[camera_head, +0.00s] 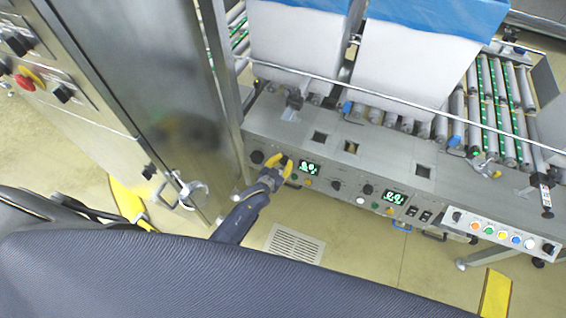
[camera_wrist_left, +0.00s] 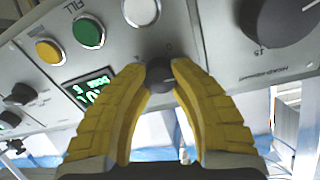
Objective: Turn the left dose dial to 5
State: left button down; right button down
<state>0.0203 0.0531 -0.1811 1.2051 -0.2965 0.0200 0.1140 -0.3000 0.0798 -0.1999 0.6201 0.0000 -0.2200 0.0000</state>
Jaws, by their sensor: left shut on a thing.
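The left dose dial (camera_wrist_left: 160,75) is a small dark round knob on the grey control panel (camera_wrist_left: 120,35). My left gripper (camera_wrist_left: 161,70) has its two yellow fingers shut on it, one fingertip on each side. A "0" mark shows on the panel just beyond the knob; its pointer setting cannot be read. In the head view my left gripper (camera_head: 280,165) is at the left part of the panel front and hides the dial. A green-lit display (camera_head: 310,168) sits just right of the gripper; its digits are too blurred to read. My right gripper is not in view.
A large black knob (camera_wrist_left: 275,20) lies close to the right finger in the wrist view. A green button (camera_wrist_left: 88,32) and a yellow button (camera_wrist_left: 50,51) are on the other side. A steel cabinet (camera_head: 130,70) stands left of the panel. The floor in front is clear around a vent (camera_head: 295,244).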

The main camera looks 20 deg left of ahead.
pick_arm(q)
jog(key=shift+w+r, duration=0.2)
jog(key=shift+r, duration=0.05)
dwell(0.3)
jog(key=c, duration=1.5)
grip_release()
jog(key=o, duration=0.5)
jog(key=shift+s+f, duration=0.15)
jog(key=shift+o, duration=0.2)
jog(key=v, duration=1.2)
